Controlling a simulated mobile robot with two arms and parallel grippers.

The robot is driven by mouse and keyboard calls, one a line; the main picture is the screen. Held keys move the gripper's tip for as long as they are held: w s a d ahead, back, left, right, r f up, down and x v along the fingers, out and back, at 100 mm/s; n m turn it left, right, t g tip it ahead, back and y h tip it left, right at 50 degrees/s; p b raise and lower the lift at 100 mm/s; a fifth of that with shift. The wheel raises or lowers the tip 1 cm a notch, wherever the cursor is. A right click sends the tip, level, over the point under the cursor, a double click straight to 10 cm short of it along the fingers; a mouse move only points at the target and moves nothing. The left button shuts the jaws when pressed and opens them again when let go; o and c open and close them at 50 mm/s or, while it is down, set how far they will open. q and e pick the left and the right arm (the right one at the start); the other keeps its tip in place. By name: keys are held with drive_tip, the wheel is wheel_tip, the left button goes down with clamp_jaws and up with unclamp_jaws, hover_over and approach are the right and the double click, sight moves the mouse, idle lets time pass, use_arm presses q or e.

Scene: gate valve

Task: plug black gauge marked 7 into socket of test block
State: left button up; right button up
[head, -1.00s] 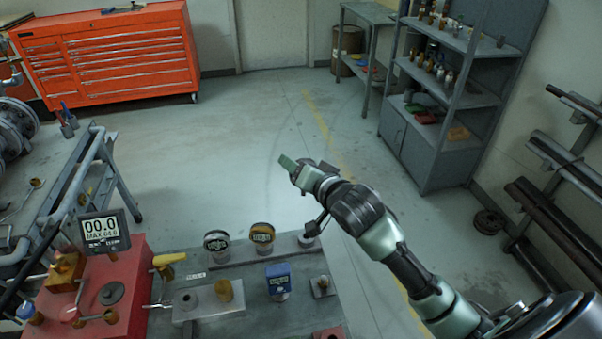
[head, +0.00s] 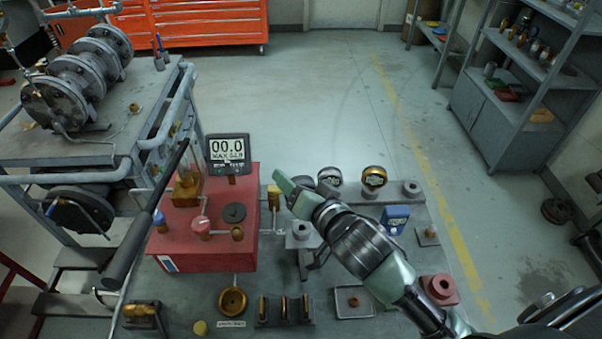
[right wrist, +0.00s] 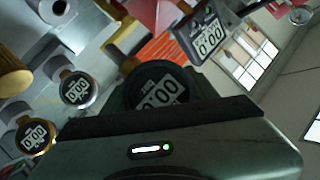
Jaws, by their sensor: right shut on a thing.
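My right gripper (head: 290,186) is shut on a round black gauge (right wrist: 158,90), whose digital face shows in the right wrist view. In the head view only a dark bit of the gauge shows behind the gripper. I cannot read a 7 on it. A grey block (head: 301,240) with a round socket, likely the test block, stands right of a red block (head: 180,249), below and in front of my gripper. My wrist partly covers it. The gauge is held above the bench, apart from the socket as far as I can see. My left gripper is not in view.
A silver gauge (head: 329,178) and a gold gauge (head: 373,178) stand behind my wrist. A blue device (head: 395,219) is to the right. A digital display (head: 227,149) rises from the red block. A long black lever (head: 147,235) slants at the left.

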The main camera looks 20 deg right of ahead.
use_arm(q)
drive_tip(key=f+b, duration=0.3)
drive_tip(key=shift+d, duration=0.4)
use_arm(e)
drive_tip(key=f, duration=0.5)
drive_tip(key=shift+d+f, duration=0.2)
drive_tip(key=shift+f, duration=0.15)
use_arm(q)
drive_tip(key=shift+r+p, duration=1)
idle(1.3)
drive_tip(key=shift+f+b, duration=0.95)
use_arm(e)
drive_tip(key=shift+f, duration=1.85)
drive_tip(key=o, duration=1.6)
drive_tip(key=shift+o, duration=0.2)
drive_tip(key=shift+s, duration=0.1)
